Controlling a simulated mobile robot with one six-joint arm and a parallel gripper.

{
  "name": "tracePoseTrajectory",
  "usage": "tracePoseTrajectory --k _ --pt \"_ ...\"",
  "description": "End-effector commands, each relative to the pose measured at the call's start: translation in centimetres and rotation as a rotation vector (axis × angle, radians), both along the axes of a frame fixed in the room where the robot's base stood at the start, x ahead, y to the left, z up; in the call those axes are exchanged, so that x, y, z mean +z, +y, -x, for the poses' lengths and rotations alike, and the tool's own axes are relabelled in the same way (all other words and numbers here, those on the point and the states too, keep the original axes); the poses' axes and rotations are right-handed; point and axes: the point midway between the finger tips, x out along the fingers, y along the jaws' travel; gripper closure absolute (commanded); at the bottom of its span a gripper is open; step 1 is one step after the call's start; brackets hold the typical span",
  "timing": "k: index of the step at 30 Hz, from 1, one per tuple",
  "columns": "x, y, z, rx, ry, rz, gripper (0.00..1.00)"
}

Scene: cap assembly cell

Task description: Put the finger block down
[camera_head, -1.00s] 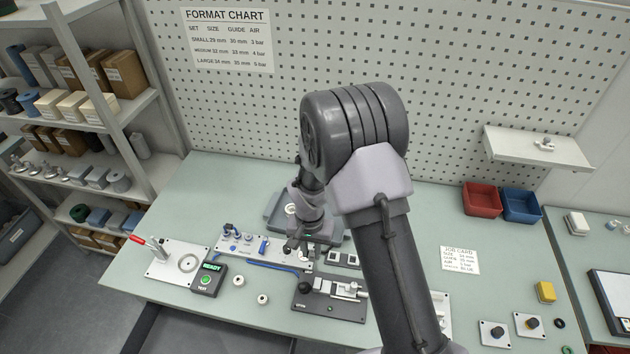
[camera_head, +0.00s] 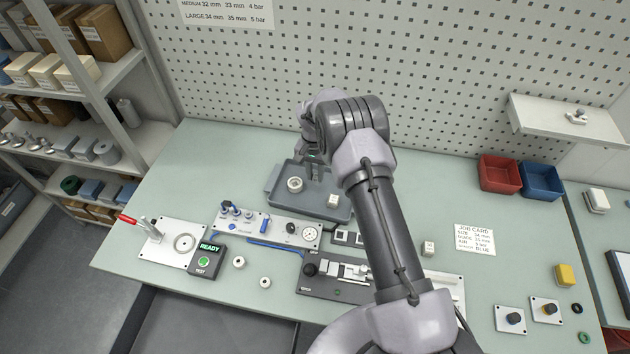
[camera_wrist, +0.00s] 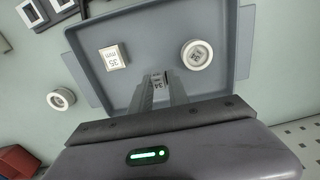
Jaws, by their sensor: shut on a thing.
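My gripper (camera_wrist: 160,84) is shut on a small pale finger block (camera_wrist: 158,87) whose label seems to read 34. Its fingers hang over the grey tray (camera_wrist: 88,80) in the wrist view; whether the block touches the tray floor I cannot tell. In the tray lie a white block marked 35 mm (camera_wrist: 115,57) and a round white ring piece (camera_wrist: 197,54), on either side of the held block and apart from it.
The blue-and-grey fixture panel (camera_head: 268,230) and dark slide fixture (camera_head: 318,286) stand in front of the tray. A press plate with red lever (camera_head: 160,245) is at left. Red (camera_head: 498,174) and blue bins (camera_head: 541,181) are at right. The pegboard rises behind.

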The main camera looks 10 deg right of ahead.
Motion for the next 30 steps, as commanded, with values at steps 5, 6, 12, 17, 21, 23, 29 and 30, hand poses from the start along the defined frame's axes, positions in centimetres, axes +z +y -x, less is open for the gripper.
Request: tracePoseTrajectory --k 5,6,12,17,21,23,29,30 --pt "-3.4 0.1 0.3 0.000 0.004 0.000 1.00" --pt "-3.4 0.1 0.2 0.000 0.003 0.000 1.00" --pt "-3.4 0.1 0.2 0.000 0.002 0.000 1.00" --pt "-3.6 0.1 0.2 0.000 0.002 0.000 0.71" --pt "-3.6 0.1 0.2 0.000 0.002 0.000 0.57" --pt "-3.6 0.1 0.2 0.000 0.002 0.000 0.57" --pt "-3.3 0.1 0.2 0.000 0.002 0.000 0.57" --pt "-2.8 0.1 0.2 0.000 0.002 0.000 0.57"
